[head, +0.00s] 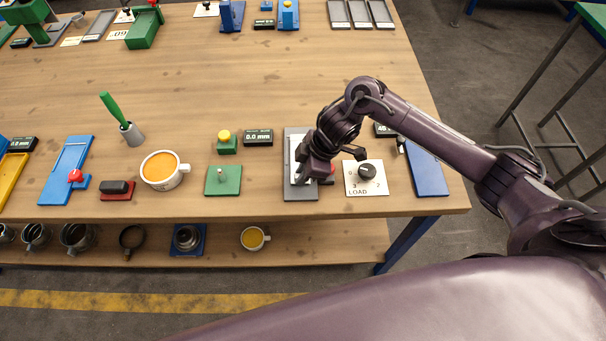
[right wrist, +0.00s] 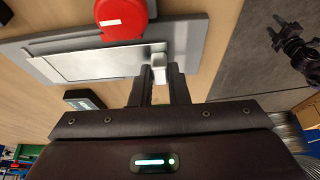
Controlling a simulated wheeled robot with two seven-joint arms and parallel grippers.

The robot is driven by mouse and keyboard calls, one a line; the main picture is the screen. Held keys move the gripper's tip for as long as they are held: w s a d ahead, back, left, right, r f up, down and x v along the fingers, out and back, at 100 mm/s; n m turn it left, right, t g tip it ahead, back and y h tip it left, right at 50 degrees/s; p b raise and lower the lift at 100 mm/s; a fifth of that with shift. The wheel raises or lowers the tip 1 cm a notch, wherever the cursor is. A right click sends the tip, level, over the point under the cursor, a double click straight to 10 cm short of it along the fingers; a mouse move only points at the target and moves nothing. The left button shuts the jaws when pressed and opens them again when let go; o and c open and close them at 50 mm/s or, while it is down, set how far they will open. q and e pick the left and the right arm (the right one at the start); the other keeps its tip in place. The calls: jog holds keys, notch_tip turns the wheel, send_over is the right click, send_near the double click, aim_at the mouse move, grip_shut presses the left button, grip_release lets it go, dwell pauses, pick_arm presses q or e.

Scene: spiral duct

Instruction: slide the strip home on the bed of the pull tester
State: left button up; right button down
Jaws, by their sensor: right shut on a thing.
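The grey bed of the pull tester (head: 291,188) lies near the front of the table. A pale strip (head: 295,147) lies flat along it; the strip also shows in the right wrist view (right wrist: 95,64). My right gripper (head: 316,172) is over the bed's right side. In the right wrist view the gripper (right wrist: 158,72) is shut on a small white block (right wrist: 158,60) at the strip's end. A red round knob (right wrist: 122,18) stands on the bed beside the strip. The gripper hides part of the bed in the head view.
A LOAD dial (head: 366,172) is just right of the bed, with a blue plate (head: 428,172) farther right. A 0.0 mm display (head: 258,137) and a green plate (head: 223,181) are to the left. The table's middle is clear.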

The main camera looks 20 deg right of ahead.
dwell(0.4)
jog(key=shift+w+d+f, duration=0.1)
jog(key=shift+w, duration=0.25)
jog(key=c, duration=0.7)
grip_release()
jog(key=shift+c, duration=0.2)
notch_tip(320, 180, up, 7)
jog(key=p, duration=0.7)
dwell(0.4)
